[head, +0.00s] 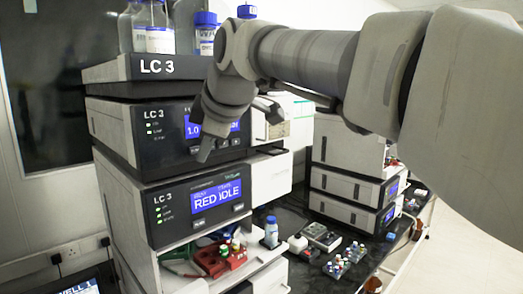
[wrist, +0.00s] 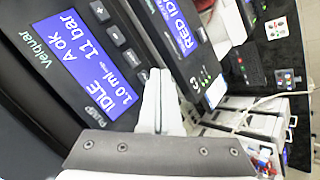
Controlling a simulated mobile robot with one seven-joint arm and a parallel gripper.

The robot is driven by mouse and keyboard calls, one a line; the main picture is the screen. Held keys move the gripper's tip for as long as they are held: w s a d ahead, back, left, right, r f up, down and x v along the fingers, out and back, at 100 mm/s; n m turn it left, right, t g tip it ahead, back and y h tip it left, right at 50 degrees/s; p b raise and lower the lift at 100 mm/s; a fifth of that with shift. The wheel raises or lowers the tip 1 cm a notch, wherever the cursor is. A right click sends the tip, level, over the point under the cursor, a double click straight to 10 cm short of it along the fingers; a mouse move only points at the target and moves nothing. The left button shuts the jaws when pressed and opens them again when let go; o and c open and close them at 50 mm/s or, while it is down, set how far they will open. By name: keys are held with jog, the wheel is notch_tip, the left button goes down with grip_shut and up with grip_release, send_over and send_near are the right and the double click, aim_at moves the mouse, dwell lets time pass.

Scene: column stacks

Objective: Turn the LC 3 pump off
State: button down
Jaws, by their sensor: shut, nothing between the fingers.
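The LC 3 pump (head: 160,133) is the upper dark-fronted module of the LC 3 stack, under the top tray. In the head view my arm covers part of its blue screen. Small grey buttons (wrist: 117,35) lie beside the screen. My gripper (head: 204,156) is shut and empty in front of the pump's lower front. Its pale fingertips (wrist: 159,74) show close to the panel's button edge; contact cannot be told.
Below the pump, another LC 3 module (head: 200,200) shows RED IDLE. Bottles (head: 158,40) stand in the top tray (head: 150,67). A red vial rack (head: 220,258) sits in the open lower bay. Another stack (head: 350,185) stands at right, with small items on the dark bench.

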jog(key=shift+s+d+b, duration=1.2)
jog(key=shift+s+d, duration=0.45)
jog(key=shift+d, duration=0.25)
jog(key=s+d+f+m+h, duration=0.2)
jog(key=s+d+f+m, duration=0.4)
jog(key=d+f, duration=0.2)
jog(key=s+d+f+m+g+h+b, duration=0.1)
jog(key=s+d+f+m, duration=0.4)
jog(key=d+f+m, duration=0.2)
jog(key=s+d+f+m+h, duration=0.2)
jog(key=s+d+f+m, duration=0.4)
jog(key=d+f, duration=0.4)
jog(key=shift+s+d+f+m+h, duration=0.3)
jog(key=shift+d+f+m, duration=0.1)
jog(key=shift+f, duration=0.55)
